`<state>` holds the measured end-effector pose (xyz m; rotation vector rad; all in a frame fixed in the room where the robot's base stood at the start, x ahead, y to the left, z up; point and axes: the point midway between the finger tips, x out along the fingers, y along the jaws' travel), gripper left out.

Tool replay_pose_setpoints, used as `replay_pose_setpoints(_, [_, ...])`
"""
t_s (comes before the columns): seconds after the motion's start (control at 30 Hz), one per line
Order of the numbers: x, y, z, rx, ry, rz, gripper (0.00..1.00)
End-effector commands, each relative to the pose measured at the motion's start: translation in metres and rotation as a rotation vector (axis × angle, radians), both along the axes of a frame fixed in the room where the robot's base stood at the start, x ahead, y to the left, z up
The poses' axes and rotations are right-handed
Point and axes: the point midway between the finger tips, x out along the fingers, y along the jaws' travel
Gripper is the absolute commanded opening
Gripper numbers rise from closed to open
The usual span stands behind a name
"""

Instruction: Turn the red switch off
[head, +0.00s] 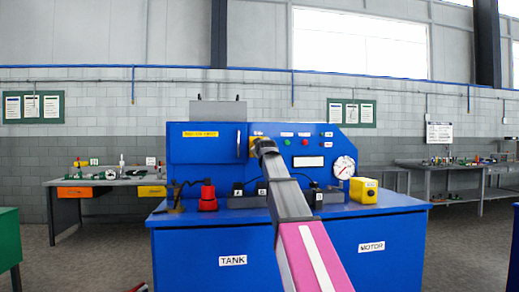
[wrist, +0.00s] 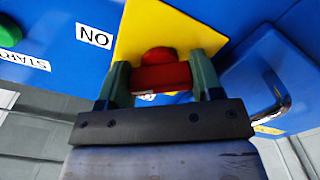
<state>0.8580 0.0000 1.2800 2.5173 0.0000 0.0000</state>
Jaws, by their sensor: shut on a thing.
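The red switch (wrist: 161,77) shows in the wrist view as a red bar in front of a round red hub on a yellow plate (wrist: 140,28). My gripper (wrist: 161,80) has one finger on each side of the bar and is shut on it. A label reading "NO" (wrist: 94,36), upside down in this tilted view, sits beside the plate. In the head view my gripper (head: 262,146) reaches the upper middle of the blue panel (head: 200,155) and hides the switch. Only a bit of yellow shows there.
A blue door with a metal handle (wrist: 282,95) is close beside my gripper. A green button (wrist: 8,32) is on the other side. In the head view a gauge (head: 344,167), a red plug (head: 208,196) and a yellow box (head: 363,190) are on the blue bench (head: 195,255).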

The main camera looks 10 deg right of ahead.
Motion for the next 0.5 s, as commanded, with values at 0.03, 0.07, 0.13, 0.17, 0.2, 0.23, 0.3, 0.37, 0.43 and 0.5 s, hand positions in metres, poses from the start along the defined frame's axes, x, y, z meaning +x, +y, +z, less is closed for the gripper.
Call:
replay_pose_setpoints(0.03, [-0.0002, 0.0001, 0.0000, -0.044, 0.000, 0.000, 0.36])
replay_pose_setpoints(0.07, [-0.0002, 0.0001, 0.0000, -0.073, 0.000, 0.000, 0.36])
replay_pose_setpoints(0.13, [-0.0002, 0.0001, 0.0000, -0.139, 0.000, 0.000, 0.36])
replay_pose_setpoints(0.17, [-0.0002, 0.0002, 0.0000, -0.168, 0.000, 0.000, 0.36])
replay_pose_setpoints(0.2, [-0.0002, 0.0002, 0.0000, -0.206, 0.000, 0.000, 0.36])
replay_pose_setpoints(0.23, [-0.0002, 0.0002, 0.0000, -0.234, 0.000, 0.000, 0.36])
replay_pose_setpoints(0.3, [-0.0001, 0.0002, -0.0001, -0.301, 0.000, 0.000, 0.36])
replay_pose_setpoints(0.37, [-0.0001, 0.0002, -0.0001, -0.358, 0.000, 0.000, 0.36])
replay_pose_setpoints(0.43, [-0.0002, 0.0002, 0.0000, -0.424, 0.000, 0.000, 0.36])
replay_pose_setpoints(0.5, [-0.0002, 0.0002, 0.0000, -0.490, 0.000, 0.000, 0.36])
